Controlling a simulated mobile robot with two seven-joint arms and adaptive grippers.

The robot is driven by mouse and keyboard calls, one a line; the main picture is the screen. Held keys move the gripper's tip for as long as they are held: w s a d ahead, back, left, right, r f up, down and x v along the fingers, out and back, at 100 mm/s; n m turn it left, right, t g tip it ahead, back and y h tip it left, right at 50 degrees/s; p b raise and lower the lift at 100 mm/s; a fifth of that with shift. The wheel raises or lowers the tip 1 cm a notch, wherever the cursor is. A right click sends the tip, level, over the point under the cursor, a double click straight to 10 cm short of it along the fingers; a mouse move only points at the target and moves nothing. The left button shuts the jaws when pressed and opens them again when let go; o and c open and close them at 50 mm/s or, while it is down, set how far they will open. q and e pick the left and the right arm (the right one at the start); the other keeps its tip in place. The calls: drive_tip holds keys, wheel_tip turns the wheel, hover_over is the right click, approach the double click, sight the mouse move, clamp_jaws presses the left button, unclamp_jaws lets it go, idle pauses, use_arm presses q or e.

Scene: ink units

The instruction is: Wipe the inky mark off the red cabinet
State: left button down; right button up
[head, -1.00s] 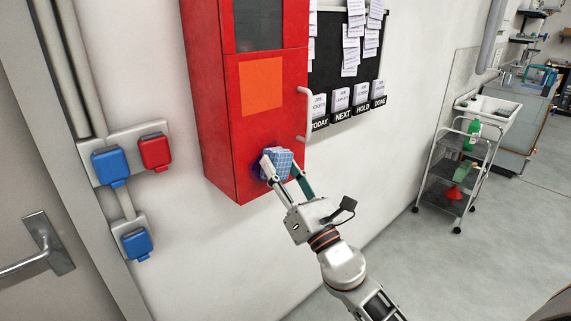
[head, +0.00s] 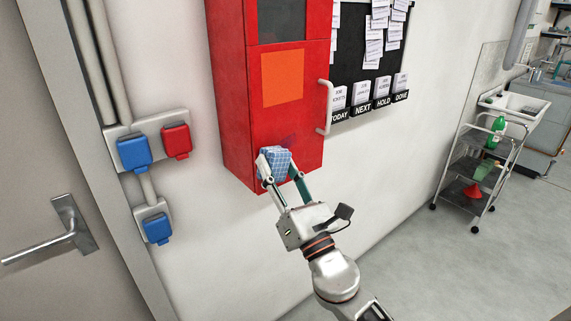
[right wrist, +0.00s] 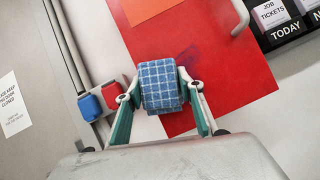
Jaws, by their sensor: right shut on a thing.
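The red cabinet (head: 236,110) hangs on the white wall and has an orange square on its door. A faint purple inky mark (head: 289,141) shows on the lower door, just above and right of the cloth; the cloth may hide part of it. My right gripper (head: 280,171) is shut on a folded blue checked cloth (head: 274,160) at the door's lower part. In the right wrist view the cloth (right wrist: 160,86) sits between the fingertips in front of the red door (right wrist: 215,80). Whether it touches the door is unclear. My left gripper is not in view.
A pale handle (head: 328,107) sticks out at the door's right edge. Blue and red sockets (head: 134,153) are on the wall at left, beside a grey door with a lever (head: 72,225). A black board (head: 350,60) and a trolley (head: 475,165) stand to the right.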

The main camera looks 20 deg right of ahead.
drive_tip(key=shift+a, duration=0.25)
drive_tip(key=shift+s+r+p, duration=0.1)
drive_tip(key=shift+r+p, duration=0.75)
drive_tip(key=shift+r, duration=0.05)
drive_tip(key=shift+w+d+f, duration=0.15)
drive_tip(key=shift+w+d, duration=0.15)
drive_tip(key=shift+d, duration=0.45)
drive_tip(key=shift+w+d+b, duration=0.3)
drive_tip(key=shift+w+d, duration=0.2)
drive_tip(key=shift+d, duration=0.85)
drive_tip(key=shift+w+d+b, duration=0.35)
drive_tip(key=shift+w+d, duration=0.1)
drive_tip(key=shift+d, duration=0.85)
drive_tip(key=shift+w+d+b, duration=0.3)
drive_tip(key=shift+w+d, duration=0.2)
drive_tip(key=shift+d, duration=0.85)
drive_tip(key=shift+s, duration=0.1)
drive_tip(key=shift+s+d, duration=0.35)
drive_tip(key=shift+s, duration=0.6)
drive_tip(key=shift+s+d, duration=0.3)
drive_tip(key=shift+s, duration=0.6)
drive_tip(key=shift+s+d, duration=0.35)
drive_tip(key=shift+s, duration=0.6)
